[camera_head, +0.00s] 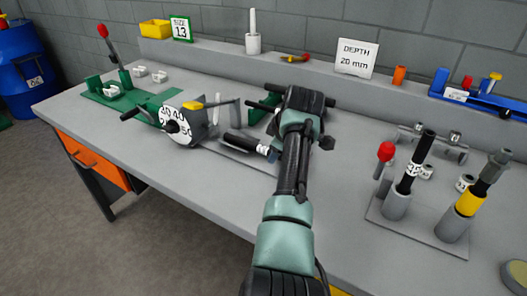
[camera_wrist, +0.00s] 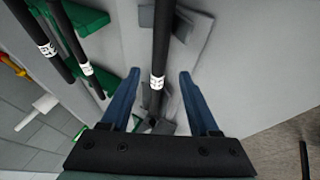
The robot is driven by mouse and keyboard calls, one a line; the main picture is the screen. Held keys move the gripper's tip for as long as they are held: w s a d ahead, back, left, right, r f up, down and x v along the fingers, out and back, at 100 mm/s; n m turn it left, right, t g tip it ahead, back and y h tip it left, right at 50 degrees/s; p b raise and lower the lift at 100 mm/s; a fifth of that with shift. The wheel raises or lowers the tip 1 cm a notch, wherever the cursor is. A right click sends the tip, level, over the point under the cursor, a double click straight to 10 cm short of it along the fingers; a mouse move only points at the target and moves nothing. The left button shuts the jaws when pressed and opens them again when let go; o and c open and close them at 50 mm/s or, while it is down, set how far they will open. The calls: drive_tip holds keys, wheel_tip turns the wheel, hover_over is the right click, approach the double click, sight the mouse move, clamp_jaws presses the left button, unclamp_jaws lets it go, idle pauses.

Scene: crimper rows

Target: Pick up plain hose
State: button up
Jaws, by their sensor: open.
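A black hose (camera_wrist: 160,45) with a white printed band lies in the wrist view between the two blue fingers of my gripper (camera_wrist: 159,74). The fingers are open, one on each side, apart from the hose. The same hose seems to show in the head view (camera_head: 240,143), lying left of my wrist, with its band near the right end. Two more black hoses (camera_wrist: 60,40) with white bands lie across a green rack (camera_wrist: 92,18) at the left of the wrist view.
A crimper with a numbered dial (camera_head: 178,130) stands left of the hose. On the right, a grey stand (camera_head: 420,225) holds upright hoses, one with a yellow band. A blue tray (camera_head: 480,100) and a depth sign (camera_head: 356,58) stand behind.

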sight(263, 150)
drive_tip(key=shift+b+x, duration=0.8)
drive_tip(key=shift+x, duration=0.95)
drive_tip(key=shift+d, duration=0.1)
clamp_jaws()
